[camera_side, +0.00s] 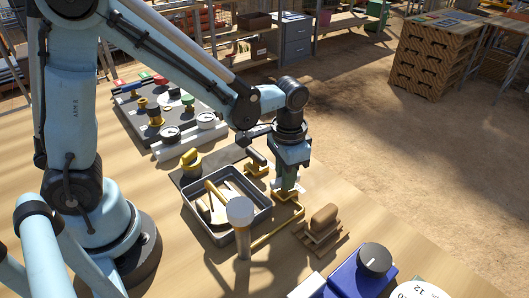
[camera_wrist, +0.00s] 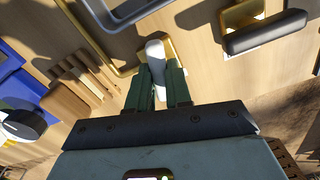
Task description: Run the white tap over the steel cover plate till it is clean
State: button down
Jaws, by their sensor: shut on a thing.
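My gripper (camera_side: 287,190) points down beside the right side of the grey tray. In the wrist view its green fingers (camera_wrist: 160,85) are shut on a white, rounded piece (camera_wrist: 155,50), which I take to be the white tap. The piece sits between the fingertips, over or at a brass-coloured base; I cannot tell whether they touch. Only a little white shows by the fingertips in the side view. A flat grey plate (camera_side: 221,156) lies behind the tray, partly covered by brass-coloured pieces. It may be the steel cover plate; any dirt on it is too small to tell.
The grey tray (camera_side: 262,218) holds several tools. A wooden brush-like block (camera_side: 322,222) and a blue box with a black knob (camera_side: 375,258) lie to the right. A gauge panel (camera_side: 165,105) is behind.

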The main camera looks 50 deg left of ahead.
jog(key=n, duration=0.3)
dwell(2.5)
jog(key=m, duration=1.3)
jog(key=shift+m, duration=0.4)
jog(key=m, duration=0.4)
jog(key=shift+c, duration=2.4)
grip_release()
